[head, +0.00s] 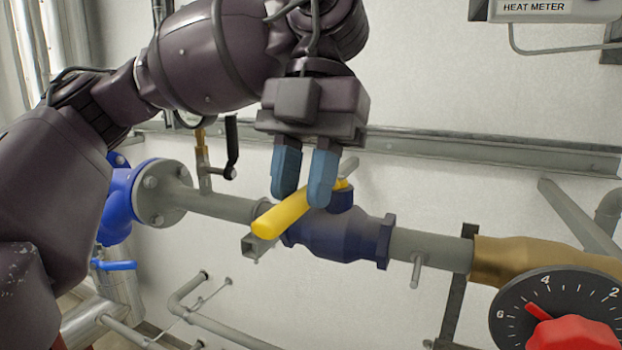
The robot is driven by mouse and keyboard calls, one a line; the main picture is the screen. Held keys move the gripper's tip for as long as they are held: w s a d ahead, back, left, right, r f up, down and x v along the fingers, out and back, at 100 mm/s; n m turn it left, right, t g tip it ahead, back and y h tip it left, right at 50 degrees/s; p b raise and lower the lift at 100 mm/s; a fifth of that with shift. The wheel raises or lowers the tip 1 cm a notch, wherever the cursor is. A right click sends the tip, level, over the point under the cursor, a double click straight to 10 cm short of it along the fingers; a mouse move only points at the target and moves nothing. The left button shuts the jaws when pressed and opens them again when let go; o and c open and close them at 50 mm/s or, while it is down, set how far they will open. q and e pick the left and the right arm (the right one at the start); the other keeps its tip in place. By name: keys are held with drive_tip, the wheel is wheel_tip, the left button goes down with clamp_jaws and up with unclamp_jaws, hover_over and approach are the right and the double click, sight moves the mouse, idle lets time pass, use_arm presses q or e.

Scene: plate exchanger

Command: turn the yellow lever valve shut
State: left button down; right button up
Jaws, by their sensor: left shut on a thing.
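The yellow lever (277,218) sits on top of the dark blue valve body (335,238) in the grey pipe. It points from the valve stem down and left toward me, at an angle to the pipe. My left gripper (302,197) reaches down from above, its two blue fingers on either side of the lever, shut on it. The fingers hide part of the lever's middle. My right gripper is out of view.
A red-knobbed dial (555,315) stands at the lower right. A black-handled small valve (231,150) and a blue flanged valve (118,202) are on the left. A wall rail (480,147) runs behind. A heat meter box (560,10) hangs at the upper right.

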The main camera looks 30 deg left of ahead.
use_arm(q)
drive_tip(key=shift+r, duration=0.1)
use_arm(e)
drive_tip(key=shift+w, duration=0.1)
use_arm(q)
drive_tip(key=c, duration=1.3)
unclamp_jaws()
drive_tip(key=o, duration=0.4)
drive_tip(key=shift+a, duration=0.15)
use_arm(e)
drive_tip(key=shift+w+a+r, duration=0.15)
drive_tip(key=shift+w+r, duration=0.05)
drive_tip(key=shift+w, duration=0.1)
use_arm(q)
drive_tip(key=shift+w+r, duration=0.1)
drive_tip(key=shift+r, duration=0.05)
drive_tip(key=v, duration=0.5)
drive_tip(key=shift+r, duration=0.2)
drive_tip(key=shift+p+v, duration=1)
drive_tip(key=shift+v, duration=1.5)
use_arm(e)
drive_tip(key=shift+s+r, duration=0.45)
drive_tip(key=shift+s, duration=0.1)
